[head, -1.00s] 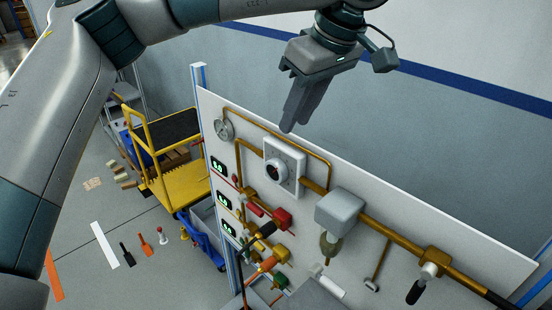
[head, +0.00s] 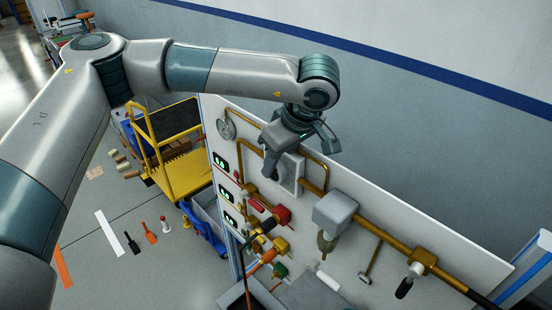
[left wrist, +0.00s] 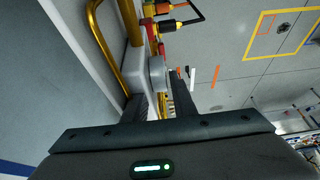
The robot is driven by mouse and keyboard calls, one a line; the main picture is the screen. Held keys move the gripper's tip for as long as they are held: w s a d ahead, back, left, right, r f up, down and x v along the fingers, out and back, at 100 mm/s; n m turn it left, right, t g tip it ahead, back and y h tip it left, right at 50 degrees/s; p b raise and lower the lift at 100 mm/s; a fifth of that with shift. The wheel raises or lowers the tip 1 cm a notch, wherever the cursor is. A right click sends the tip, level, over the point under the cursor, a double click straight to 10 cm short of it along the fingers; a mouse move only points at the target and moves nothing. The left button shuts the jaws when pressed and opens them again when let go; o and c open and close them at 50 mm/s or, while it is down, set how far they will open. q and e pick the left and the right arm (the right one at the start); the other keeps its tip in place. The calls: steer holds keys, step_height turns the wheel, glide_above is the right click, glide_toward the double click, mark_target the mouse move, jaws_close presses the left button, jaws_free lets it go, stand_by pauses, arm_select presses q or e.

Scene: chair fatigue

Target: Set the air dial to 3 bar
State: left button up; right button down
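The air dial's white square plate (head: 292,174) is on the upright white panel, on a brass pipe run. Its round knob is hidden behind my left gripper in the head view. My left gripper (head: 269,172) is right in front of the dial, pointing down at it. In the left wrist view, the light grey knob (left wrist: 157,71) shows between the ends of the two dark fingers of the left gripper (left wrist: 161,88). The fingers stand apart; I cannot tell whether they touch the knob. The dial's setting cannot be read. My right gripper is not in view.
The panel (head: 405,240) carries a round gauge (head: 226,128), green digital displays (head: 222,164), a grey box (head: 335,208), and red and yellow valves. A yellow cart (head: 182,170) stands behind at left. Tools lie on the floor. The wall behind is clear.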

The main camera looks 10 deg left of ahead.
arm_select(q)
jaws_close()
steer(key=shift+f, duration=0.1)
